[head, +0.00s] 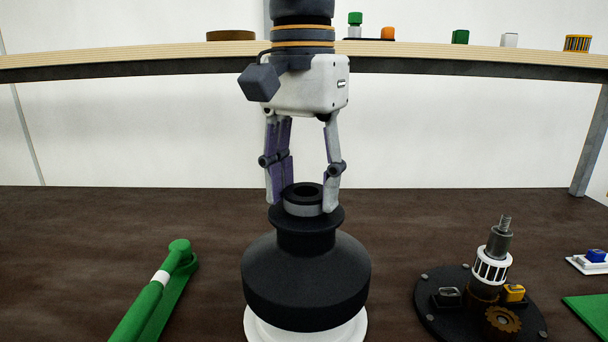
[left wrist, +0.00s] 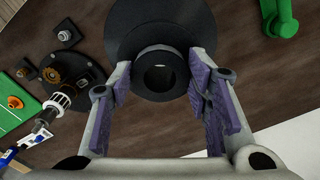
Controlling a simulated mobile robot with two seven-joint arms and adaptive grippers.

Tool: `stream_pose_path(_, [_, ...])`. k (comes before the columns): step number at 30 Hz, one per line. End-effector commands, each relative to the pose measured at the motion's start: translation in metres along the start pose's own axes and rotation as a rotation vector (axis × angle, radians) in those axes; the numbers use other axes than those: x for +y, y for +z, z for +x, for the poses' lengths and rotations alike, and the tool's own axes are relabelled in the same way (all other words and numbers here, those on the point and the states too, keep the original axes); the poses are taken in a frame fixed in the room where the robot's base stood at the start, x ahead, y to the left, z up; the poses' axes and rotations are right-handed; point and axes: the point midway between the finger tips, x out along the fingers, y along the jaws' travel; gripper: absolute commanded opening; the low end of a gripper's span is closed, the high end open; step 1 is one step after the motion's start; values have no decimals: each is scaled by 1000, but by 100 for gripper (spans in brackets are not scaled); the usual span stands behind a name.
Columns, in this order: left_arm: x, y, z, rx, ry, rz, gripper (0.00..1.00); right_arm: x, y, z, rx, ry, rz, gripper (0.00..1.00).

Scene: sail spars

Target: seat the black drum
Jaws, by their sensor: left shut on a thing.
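The black drum (head: 306,279) stands upright at the middle of the table in the head view, with a wide body, a narrow neck and a grey-banded collar around a dark bore on top. It also shows from above in the left wrist view (left wrist: 155,22). A white round base (head: 262,332) shows under it; I cannot tell whether the drum is seated or just resting there. My left gripper (head: 304,203) points down with its fingers on both sides of the collar, shut on the drum. My right gripper is not in view.
A black round plate (head: 428,309) with an upright threaded shaft (head: 504,226) and a brown gear (head: 503,320) stands to the right. A green bar (head: 150,300) lies at the left. A shelf (head: 140,65) with small objects crosses behind the gripper.

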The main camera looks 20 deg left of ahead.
Motion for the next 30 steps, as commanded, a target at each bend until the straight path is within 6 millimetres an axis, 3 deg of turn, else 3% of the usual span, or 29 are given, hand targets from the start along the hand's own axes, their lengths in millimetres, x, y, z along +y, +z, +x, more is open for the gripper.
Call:
stream_pose_path(15, [0, 1, 34, 7, 0, -1, 0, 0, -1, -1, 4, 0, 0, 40])
stream_pose_path(30, [0, 1, 35, 8, 0, -1, 0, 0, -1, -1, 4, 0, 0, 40])
